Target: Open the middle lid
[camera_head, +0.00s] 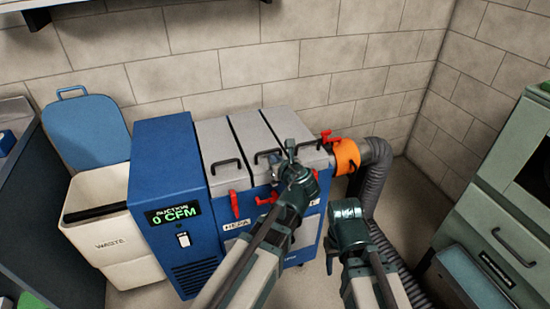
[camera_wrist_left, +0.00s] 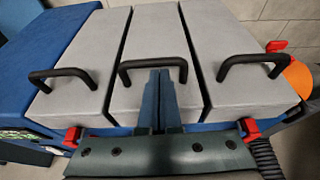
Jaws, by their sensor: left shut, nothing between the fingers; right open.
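The blue machine (camera_head: 178,235) has three grey lids side by side, all lying closed. The middle lid (camera_head: 252,131) shows at the centre of the left wrist view (camera_wrist_left: 155,32), with a black bar handle (camera_wrist_left: 152,64). My left gripper (camera_head: 289,150) is over the machine's front edge. In the wrist view its fingers (camera_wrist_left: 160,82) are shut and empty, with their tips at the middle handle; I cannot tell whether they touch it. The middle lid's front edge is partly hidden by the gripper. My right gripper (camera_head: 345,208) is open, lower, in front of the machine's right side.
Left lid (camera_wrist_left: 85,40) and right lid (camera_wrist_left: 225,35) have black handles; red latches (camera_wrist_left: 72,136) and (camera_wrist_left: 250,129) sit at the front. An orange coupling (camera_head: 346,156) and grey hose (camera_head: 374,185) stand right. A waste bin (camera_head: 110,235) is left, a green cabinet (camera_head: 500,200) far right.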

